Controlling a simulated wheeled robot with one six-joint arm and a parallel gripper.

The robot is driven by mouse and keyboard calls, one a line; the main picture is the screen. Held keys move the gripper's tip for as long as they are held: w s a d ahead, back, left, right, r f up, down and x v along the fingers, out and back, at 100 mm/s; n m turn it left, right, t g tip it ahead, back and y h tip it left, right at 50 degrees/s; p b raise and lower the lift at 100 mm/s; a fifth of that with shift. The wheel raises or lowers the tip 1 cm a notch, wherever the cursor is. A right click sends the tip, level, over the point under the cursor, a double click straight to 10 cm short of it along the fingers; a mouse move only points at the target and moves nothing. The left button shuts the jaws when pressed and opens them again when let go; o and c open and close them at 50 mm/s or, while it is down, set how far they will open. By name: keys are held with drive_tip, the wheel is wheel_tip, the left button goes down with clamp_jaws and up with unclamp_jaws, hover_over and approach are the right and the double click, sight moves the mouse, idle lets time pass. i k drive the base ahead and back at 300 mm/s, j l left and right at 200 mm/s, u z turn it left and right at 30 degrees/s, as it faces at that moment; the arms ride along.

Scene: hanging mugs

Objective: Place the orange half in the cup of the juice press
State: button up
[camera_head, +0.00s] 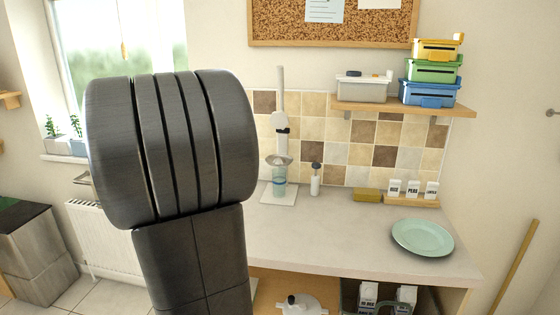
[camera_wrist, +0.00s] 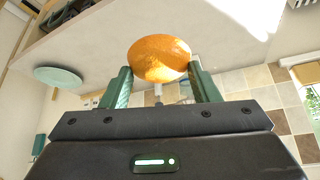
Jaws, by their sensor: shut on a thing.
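The orange half (camera_wrist: 158,59) is in the wrist view, between the two green fingers of my gripper (camera_wrist: 162,82). My gripper is shut on it, and its rounded orange peel faces the camera. The cut face does not show. The juice press (camera_head: 281,128) stands on the worktop against the tiles in the head view, with its long lever upright. Its grey cup (camera_head: 279,160) sits above a clear bluish glass (camera_head: 279,180). My gripper is hidden behind my arm in the head view, so its distance from the cup cannot be told.
A small dark-topped bottle (camera_head: 315,181) stands right of the press. Farther right are a yellow sponge (camera_head: 367,195), white labelled jars (camera_head: 412,188) and a pale green plate (camera_head: 422,238). A shelf (camera_head: 400,108) with boxes hangs above. The middle of the worktop is clear.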

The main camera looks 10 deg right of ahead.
sight(279, 162)
drive_tip(key=i+l, duration=0.25)
drive_tip(key=i, duration=0.15)
drive_tip(key=i+l, duration=0.25)
drive_tip(key=i, duration=0.15)
